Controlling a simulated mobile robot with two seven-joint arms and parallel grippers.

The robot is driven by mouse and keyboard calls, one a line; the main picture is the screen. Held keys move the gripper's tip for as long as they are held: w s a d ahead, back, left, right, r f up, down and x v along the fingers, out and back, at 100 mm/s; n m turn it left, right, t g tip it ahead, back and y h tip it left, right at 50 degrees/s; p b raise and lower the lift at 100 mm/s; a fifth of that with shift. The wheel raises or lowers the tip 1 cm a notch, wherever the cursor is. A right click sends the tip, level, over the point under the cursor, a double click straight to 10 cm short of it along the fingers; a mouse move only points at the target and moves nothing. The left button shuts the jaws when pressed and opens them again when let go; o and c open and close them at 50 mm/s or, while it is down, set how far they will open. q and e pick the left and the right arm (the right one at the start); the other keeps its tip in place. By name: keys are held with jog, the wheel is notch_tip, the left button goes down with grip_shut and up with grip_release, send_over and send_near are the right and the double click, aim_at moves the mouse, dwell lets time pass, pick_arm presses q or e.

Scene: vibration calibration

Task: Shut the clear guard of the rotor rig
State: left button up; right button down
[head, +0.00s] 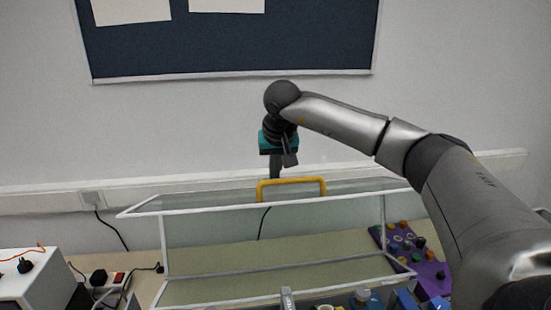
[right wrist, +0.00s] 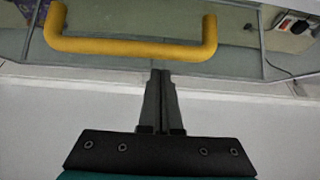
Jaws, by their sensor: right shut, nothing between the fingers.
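The clear guard (head: 275,212), with white-edged panels, appears raised, standing up behind the rig parts at the bottom of the head view. Its yellow handle (head: 291,181) is at the top, and it also spans the upper right wrist view (right wrist: 130,48). My right gripper (head: 276,174) points down by the left part of the handle, on its wall side. Its fingers (right wrist: 161,72) are together and empty, with tips close to the handle bar; I cannot tell if they touch. The rotor rig (head: 287,298) is mostly cut off. My left gripper is out of view.
A purple panel with coloured knobs (head: 411,256) lies to the right on the bench. A white box (head: 22,285) and a socket strip with cables (head: 112,279) are at the left. The wall (head: 190,140) is close behind the guard.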

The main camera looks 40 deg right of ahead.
jog(key=shift+s+a+r+p, duration=0.15)
jog(key=shift+s+a, duration=0.15)
jog(key=shift+s, duration=0.3)
jog(key=shift+s+a+r+p, duration=0.15)
jog(key=shift+s+a, duration=0.15)
jog(key=shift+s, duration=0.3)
